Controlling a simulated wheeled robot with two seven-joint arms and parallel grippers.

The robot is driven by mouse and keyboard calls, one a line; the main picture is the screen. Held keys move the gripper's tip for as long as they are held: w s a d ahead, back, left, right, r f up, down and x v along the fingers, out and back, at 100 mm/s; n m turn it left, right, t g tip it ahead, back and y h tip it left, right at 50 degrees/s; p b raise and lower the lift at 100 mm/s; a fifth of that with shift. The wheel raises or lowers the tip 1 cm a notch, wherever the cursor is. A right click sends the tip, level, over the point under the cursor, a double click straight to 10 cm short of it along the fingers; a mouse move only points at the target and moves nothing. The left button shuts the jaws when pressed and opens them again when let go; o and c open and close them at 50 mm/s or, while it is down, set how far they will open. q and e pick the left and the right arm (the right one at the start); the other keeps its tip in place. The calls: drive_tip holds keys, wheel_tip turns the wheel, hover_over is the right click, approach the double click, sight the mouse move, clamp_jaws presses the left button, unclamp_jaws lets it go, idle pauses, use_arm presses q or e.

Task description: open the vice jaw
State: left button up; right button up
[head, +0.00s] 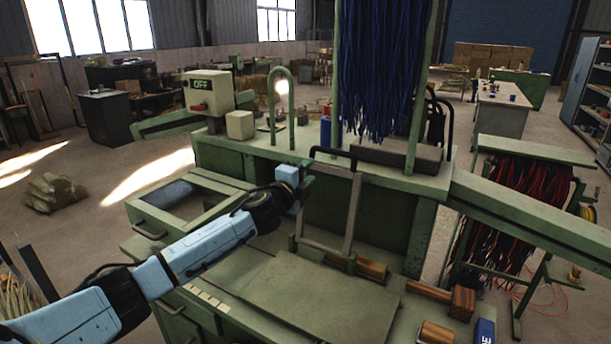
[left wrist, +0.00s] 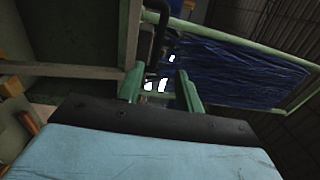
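The vice shows in the head view as a grey upright frame (head: 354,212) at the middle of the green machine, with a black bent handle (head: 335,152) at its top. Which part is the moving jaw, I cannot tell. My left gripper (head: 308,178) is just left of the frame, a little below the handle. In the left wrist view its two green fingers (left wrist: 159,92) stand apart with nothing visibly held between them. The black handle (left wrist: 158,45) rises beyond the gap, and I cannot tell whether it is touched. My right gripper is in neither view.
Blue fibres (head: 383,75) hang above the machine (head: 320,295). Wooden blocks (head: 462,303) lie at its front right. A green hoop (head: 281,92) and a switch box marked OFF (head: 208,91) stand at the back left. Red and black fibres (head: 510,190) hang on the right rack.

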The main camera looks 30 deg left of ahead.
use_arm(q)
drive_tip(key=shift+s, duration=0.45)
